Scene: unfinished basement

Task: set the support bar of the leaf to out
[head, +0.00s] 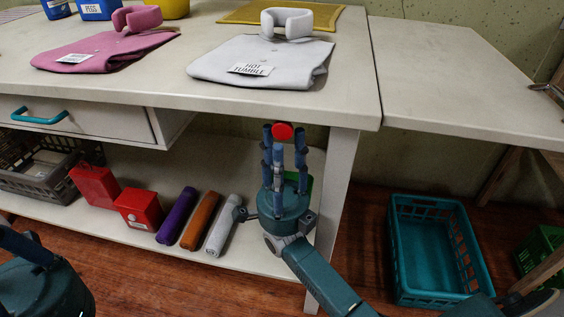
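The leaf (455,75) is the pale panel at the right, level with the worktop (225,30) beside it, with a thin seam between them. A round red knob (282,131) shows just below the worktop's front edge, left of its right leg; I take it for the end of the support bar. The bar itself is hidden. My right gripper (283,134) points up at the knob, with a blue finger on each side and the knob filling the gap. My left gripper (27,245) is only partly in view at the lower left; its opening does not show.
A grey shirt (245,62) and a pink shirt (105,50) lie on the worktop. The lower shelf holds red boxes (140,207), coloured rolls (200,220) and a grey crate (40,175). A teal crate (432,295) stands on the floor below the leaf.

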